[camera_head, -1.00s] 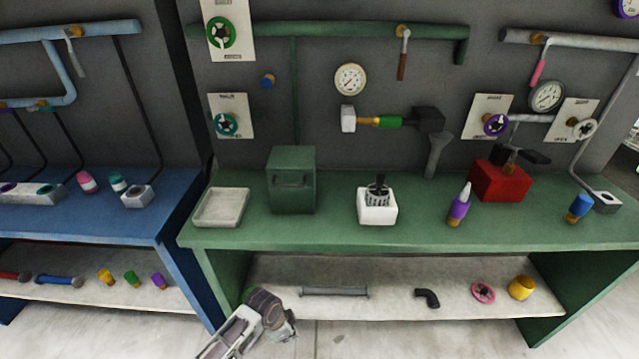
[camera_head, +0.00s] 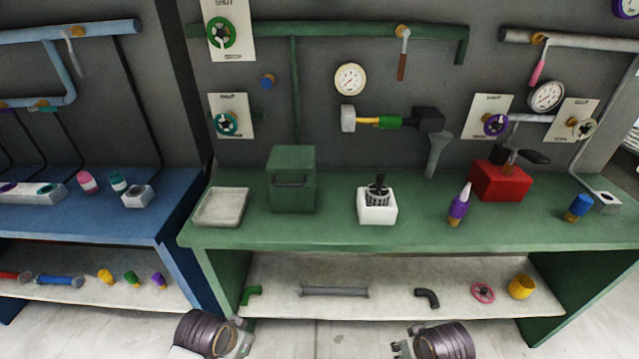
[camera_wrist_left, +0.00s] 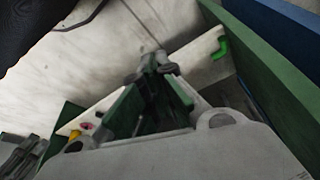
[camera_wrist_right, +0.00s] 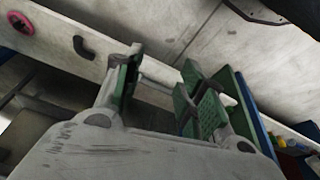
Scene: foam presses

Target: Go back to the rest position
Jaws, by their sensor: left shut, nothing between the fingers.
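My left gripper (camera_wrist_left: 160,65) is shut and empty, its fingertips together in the left wrist view. My right gripper (camera_wrist_right: 163,62) is open and empty in the right wrist view, with a clear gap between its green-padded fingers. In the head view only parts of my two arms show at the bottom edge, left and right of the middle. They are in front of the green workbench (camera_head: 335,236) and low, below its top. The fingers of both grippers are out of sight in the head view.
The lower shelf (camera_head: 395,304) holds a green elbow (camera_head: 251,294), a grey pipe (camera_head: 334,292), a black elbow (camera_head: 427,298), a pink wheel (camera_head: 483,293) and a yellow cap (camera_head: 521,287). A blue bench (camera_head: 110,225) stands left. Floor shows between my arms.

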